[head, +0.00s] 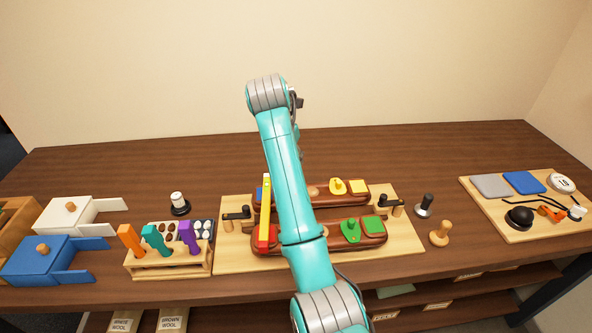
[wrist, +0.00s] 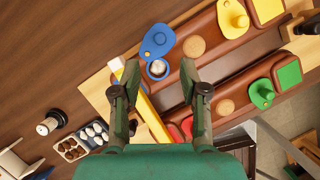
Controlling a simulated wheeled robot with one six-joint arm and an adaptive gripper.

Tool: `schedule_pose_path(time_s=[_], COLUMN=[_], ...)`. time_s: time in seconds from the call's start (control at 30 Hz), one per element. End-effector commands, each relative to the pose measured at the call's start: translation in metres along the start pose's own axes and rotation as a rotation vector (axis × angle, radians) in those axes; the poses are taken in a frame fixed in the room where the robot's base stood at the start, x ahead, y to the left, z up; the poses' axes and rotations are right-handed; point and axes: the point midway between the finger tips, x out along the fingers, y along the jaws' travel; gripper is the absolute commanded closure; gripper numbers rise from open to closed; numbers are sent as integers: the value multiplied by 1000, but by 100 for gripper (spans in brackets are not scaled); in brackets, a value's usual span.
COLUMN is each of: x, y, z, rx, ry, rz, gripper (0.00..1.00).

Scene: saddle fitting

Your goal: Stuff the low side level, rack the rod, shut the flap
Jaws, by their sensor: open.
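In the wrist view my gripper (wrist: 160,68) is open, its fingers on either side of a blue-rimmed opening (wrist: 150,77) in the brown saddle panel (wrist: 222,52). A whitish ball (wrist: 157,69) shows in that opening. The blue flap (wrist: 158,41) with its round knob lies swung aside, just beyond the opening. A yellow bar (head: 265,212) with a pale tip lies across both panels at the left; it also shows beside my left finger in the wrist view (wrist: 153,118). A wooden rack (head: 170,265) holds orange, teal and purple handles. In the head view my arm hides my gripper.
A tray (wrist: 60,150) of brown and white balls stands left of the board (head: 233,262). White (head: 65,217) and blue (head: 40,262) boxes are further left. Green (head: 350,231) and yellow (head: 338,186) flaps are on the panels. A board (head: 490,215) with pads and small tools lies right.

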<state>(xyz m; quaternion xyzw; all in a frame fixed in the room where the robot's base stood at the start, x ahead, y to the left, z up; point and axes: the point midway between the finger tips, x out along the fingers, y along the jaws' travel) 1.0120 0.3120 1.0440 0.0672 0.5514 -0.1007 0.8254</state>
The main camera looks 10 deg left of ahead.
Motion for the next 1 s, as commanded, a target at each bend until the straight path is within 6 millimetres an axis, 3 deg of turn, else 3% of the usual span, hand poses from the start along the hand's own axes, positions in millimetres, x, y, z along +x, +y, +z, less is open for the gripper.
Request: schedule_pose_path(time_s=[0.3, 0.5, 0.97, 1.0], x=[57, 82, 93, 93], y=[-1, -1, 0, 0], z=[0, 0, 0, 0], rx=[1, 1, 1, 1], ry=[2, 1, 0, 0], rz=[-2, -2, 0, 0], gripper=[56, 56, 56, 66])
